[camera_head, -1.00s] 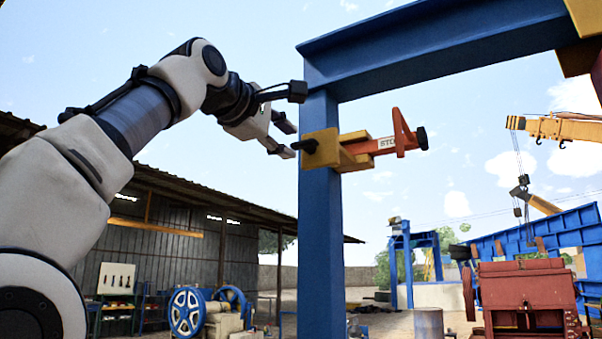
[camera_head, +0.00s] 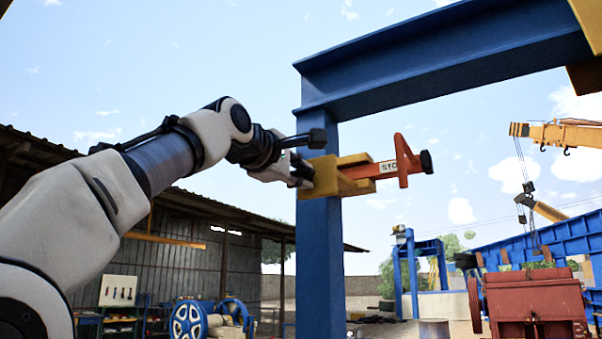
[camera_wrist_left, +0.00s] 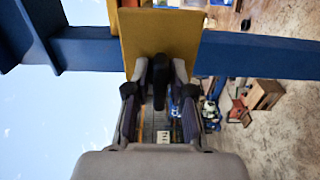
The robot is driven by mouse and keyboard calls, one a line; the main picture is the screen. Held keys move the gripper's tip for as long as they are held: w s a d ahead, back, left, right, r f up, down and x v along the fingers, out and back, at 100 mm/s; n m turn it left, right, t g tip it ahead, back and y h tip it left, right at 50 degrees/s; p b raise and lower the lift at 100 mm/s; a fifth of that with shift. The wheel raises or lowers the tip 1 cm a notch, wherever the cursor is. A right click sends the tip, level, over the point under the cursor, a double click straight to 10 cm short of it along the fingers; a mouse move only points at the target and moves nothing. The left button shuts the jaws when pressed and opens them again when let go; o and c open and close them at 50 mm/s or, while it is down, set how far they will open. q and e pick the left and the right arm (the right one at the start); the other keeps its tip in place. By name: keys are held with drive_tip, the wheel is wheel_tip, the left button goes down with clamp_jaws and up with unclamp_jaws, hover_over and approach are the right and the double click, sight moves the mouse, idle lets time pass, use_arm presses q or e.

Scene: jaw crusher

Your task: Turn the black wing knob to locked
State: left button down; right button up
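The black wing knob (camera_wrist_left: 160,78) shows in the left wrist view, edge-on, against the yellow plate (camera_wrist_left: 190,35). My left gripper (camera_wrist_left: 160,80) has one finger on each side of it, with what look like narrow gaps, so it seems around the knob and not closed on it. In the head view my left gripper (camera_head: 303,174) is at the left side of the yellow bracket (camera_head: 328,178) on the blue post; its fingers hide the knob there. An orange latch arm (camera_head: 388,168) with lettering sticks out to the right. My right gripper is not in view.
The blue post (camera_head: 319,265) and blue overhead beam (camera_head: 440,60) stand close to my left arm. A shed (camera_head: 190,260), a blue-wheeled machine (camera_head: 190,322) and a red machine (camera_head: 530,298) are farther back. Open air lies left of the post.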

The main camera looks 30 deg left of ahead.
use_arm(q)
drive_tip(key=shift+f+m, duration=0.2)
drive_tip(key=shift+m, duration=0.3)
drive_tip(key=m, duration=0.2)
drive_tip(key=shift+w+f+m, duration=0.1)
drive_tip(key=shift+m, duration=0.2)
drive_tip(key=m, duration=0.5)
drive_tip(key=shift+d, duration=0.1)
drive_tip(key=m, duration=0.5)
drive_tip(key=shift+m, duration=0.4)
drive_tip(key=shift+s+r+m, duration=0.1)
drive_tip(key=shift+m, duration=0.8)
drive_tip(key=shift+s+r+m, duration=0.1)
drive_tip(key=shift+m, duration=0.8)
drive_tip(key=shift+r, duration=0.1)
drive_tip(key=c, duration=1.2)
unclamp_jaws()
drive_tip(key=shift+s, duration=0.25)
